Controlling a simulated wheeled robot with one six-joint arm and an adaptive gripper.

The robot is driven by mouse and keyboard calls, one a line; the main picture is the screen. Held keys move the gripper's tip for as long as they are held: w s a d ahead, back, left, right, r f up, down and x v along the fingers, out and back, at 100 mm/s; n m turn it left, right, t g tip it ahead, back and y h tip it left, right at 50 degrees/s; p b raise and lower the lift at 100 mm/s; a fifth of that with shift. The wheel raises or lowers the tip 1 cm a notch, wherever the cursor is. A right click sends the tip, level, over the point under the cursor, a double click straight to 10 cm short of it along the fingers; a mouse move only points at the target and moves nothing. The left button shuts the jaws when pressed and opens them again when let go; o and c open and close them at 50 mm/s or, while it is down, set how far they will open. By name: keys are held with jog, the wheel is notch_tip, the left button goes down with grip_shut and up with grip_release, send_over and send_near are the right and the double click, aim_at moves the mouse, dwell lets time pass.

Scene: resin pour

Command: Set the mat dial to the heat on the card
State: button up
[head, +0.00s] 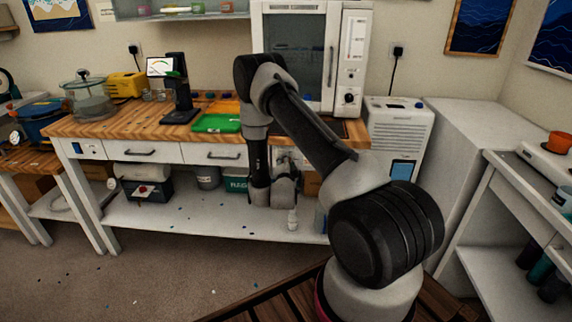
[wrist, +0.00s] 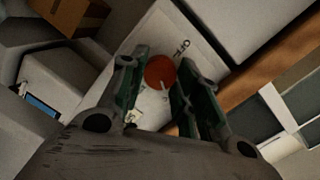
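A round red dial (wrist: 160,72) with a white pointer mark sits on a white panel (wrist: 190,35) with dark lettering in the wrist view. My gripper (wrist: 158,72) is open, with one dark green finger on each side of the dial. I cannot tell whether either finger touches it. In the head view my gripper (head: 275,190) hangs in front of the workbench, below the top, and the dial is hidden there. I cannot make out a heat card.
The wooden workbench (head: 150,127) holds a green tray (head: 216,123), a gauge stand (head: 180,100) and a glass pot (head: 88,100). A white oven cabinet (head: 300,50) stands behind my arm. A white appliance (head: 398,130) stands right of the bench.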

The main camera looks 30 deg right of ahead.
jog(key=o, duration=0.3)
jog(key=shift+o, duration=0.2)
jog(key=v, duration=1.2)
jog(key=shift+f, duration=0.1)
